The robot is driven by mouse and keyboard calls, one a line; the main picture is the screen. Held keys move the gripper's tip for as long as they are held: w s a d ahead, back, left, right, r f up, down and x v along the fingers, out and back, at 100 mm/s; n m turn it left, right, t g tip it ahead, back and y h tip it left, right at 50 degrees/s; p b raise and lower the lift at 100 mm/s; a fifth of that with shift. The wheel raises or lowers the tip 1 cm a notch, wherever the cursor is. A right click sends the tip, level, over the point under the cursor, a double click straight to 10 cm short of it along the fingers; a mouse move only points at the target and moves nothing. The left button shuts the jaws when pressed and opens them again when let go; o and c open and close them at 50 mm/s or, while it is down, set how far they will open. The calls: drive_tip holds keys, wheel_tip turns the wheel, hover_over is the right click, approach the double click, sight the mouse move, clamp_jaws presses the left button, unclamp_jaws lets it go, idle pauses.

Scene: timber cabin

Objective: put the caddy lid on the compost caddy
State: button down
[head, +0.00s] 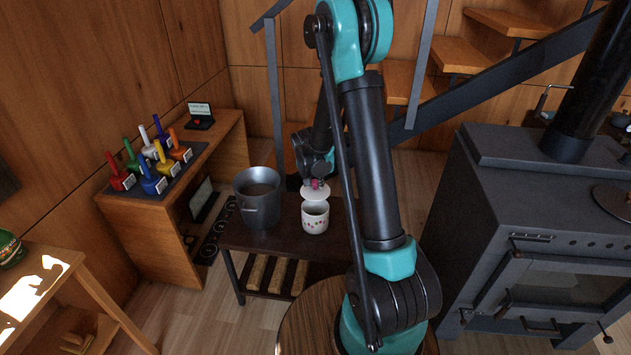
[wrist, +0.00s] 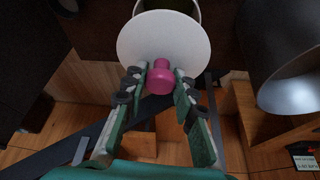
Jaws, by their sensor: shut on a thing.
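The caddy lid (head: 314,193) is a white disc with a pink knob (wrist: 161,77). My gripper (wrist: 160,80) is shut on the knob, one finger on each side. The compost caddy (head: 315,219) is a small white pot with a coloured pattern, upright and open on the dark low table. In the head view the lid hangs above the caddy's far side, apart from its rim as far as I can tell. In the wrist view the caddy (wrist: 196,8) shows only partly at the top edge, behind the lid.
A large grey metal pot (head: 254,212) stands just left of the caddy and shows in the wrist view (wrist: 293,88). A black stove (head: 545,225) is at the right.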

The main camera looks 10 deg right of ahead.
sight(314, 190)
drive_tip(key=shift+s+a+f, duration=0.2)
drive_tip(key=shift+f, duration=0.4)
drive_tip(key=shift+w+d+f, duration=0.1)
drive_tip(key=shift+f, duration=0.95)
drive_tip(key=shift+w+d+f, duration=0.1)
drive_tip(key=shift+f, duration=1.3)
drive_tip(key=shift+f, duration=0.7)
drive_tip(key=c, duration=1.1)
unclamp_jaws()
drive_tip(key=shift+c, duration=0.2)
drive_tip(key=v, duration=1.2)
drive_tip(key=shift+a, duration=0.1)
drive_tip(key=shift+s, duration=0.1)
